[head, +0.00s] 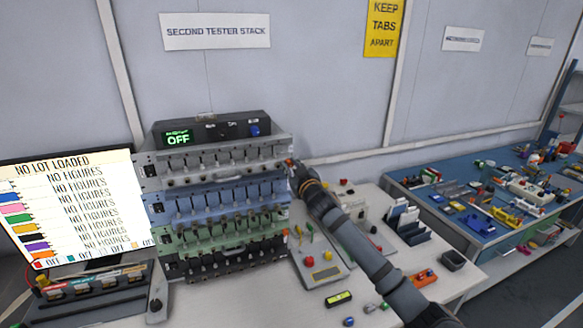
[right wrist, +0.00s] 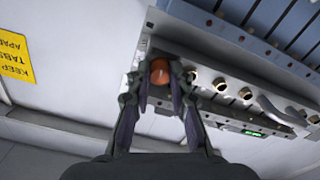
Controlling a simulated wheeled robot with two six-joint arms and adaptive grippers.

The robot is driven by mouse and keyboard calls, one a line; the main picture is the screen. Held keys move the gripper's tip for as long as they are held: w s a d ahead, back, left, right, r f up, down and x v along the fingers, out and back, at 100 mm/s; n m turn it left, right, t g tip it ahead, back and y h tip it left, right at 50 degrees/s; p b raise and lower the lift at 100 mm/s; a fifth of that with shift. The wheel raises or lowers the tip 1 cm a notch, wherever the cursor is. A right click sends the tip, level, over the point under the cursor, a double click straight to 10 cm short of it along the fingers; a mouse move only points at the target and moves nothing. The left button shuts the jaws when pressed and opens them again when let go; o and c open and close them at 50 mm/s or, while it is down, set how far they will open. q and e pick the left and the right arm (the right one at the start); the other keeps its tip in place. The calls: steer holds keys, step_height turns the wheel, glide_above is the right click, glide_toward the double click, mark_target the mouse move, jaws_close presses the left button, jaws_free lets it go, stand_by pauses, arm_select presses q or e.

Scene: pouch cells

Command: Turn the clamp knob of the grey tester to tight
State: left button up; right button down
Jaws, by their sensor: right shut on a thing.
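The grey tester (head: 218,179) is the top full-width unit of a stack, just above a blue one. My right gripper (head: 291,166) is at its right end, hiding most of the knob there. In the right wrist view the grey tester (right wrist: 222,74) appears turned over. My right gripper (right wrist: 160,82) is shut on a round orange-red clamp knob (right wrist: 160,69), one finger on each side. Whether the knob stands loose or tight cannot be told. My left gripper is not in view.
A black unit reading OFF (head: 202,130) sits on top of the stack. Blue (head: 200,210), green and black testers are below. A monitor (head: 72,210) stands left. A grey box with a red button (head: 318,270) and small parts lie on the bench to the right.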

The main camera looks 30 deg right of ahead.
steer(key=shift+f, duration=0.2)
steer(key=c, duration=1.2)
jaws_free()
steer(key=shift+r, duration=0.15)
steer(key=shift+s, duration=0.1)
steer(key=v, duration=0.7)
steer(key=shift+s, duration=0.2)
steer(key=shift+a, duration=0.1)
